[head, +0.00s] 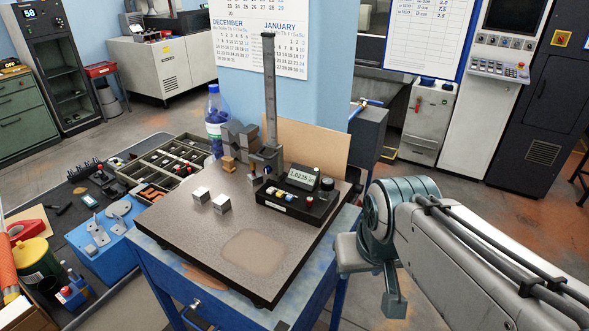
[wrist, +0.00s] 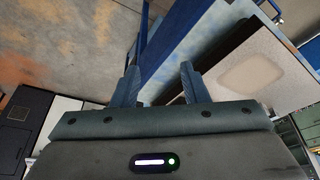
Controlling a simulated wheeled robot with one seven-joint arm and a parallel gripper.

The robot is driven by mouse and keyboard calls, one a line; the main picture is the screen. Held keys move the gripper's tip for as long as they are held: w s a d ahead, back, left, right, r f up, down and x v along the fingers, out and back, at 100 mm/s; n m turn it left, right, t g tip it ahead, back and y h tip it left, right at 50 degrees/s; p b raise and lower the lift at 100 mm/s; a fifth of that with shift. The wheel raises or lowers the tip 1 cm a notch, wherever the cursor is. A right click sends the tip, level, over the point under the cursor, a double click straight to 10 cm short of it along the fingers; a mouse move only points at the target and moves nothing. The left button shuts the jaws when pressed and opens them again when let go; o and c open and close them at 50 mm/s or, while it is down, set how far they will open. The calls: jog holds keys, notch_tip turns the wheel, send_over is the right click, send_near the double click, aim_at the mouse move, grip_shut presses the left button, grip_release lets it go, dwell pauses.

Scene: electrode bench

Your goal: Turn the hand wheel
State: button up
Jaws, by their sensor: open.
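My gripper (wrist: 158,82) shows in the wrist view with its two fingers apart and nothing between them. In the head view my gripper (head: 370,280) hangs off the right side of the blue table, apart from the granite plate. I cannot clearly make out a hand wheel in either view. A measuring stand (head: 269,95) with a tall dark column stands at the back of the plate. A black instrument box (head: 298,196) with a lit display and several coloured buttons sits in front of it. A small crank-like fitting (head: 195,303) shows on the table's front; its kind is unclear.
The granite plate (head: 185,222) lies on the blue table, its front area bare; it also shows in the wrist view (wrist: 222,60). Two metal blocks (head: 211,201), dark V-shaped blocks (head: 239,138) and a bottle (head: 216,118) stand around it. Open floor lies right of the table.

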jog(key=w+r+m+g, duration=0.2)
jog(key=w+r, duration=0.7)
jog(key=w, duration=0.4)
jog(key=m+g, duration=0.2)
jog(key=m, duration=0.1)
send_near(328, 181)
notch_tip(328, 181, down, 9)
jog(key=shift+s+r, duration=0.1)
jog(key=shift+r, duration=0.05)
jog(key=shift+c, duration=0.2)
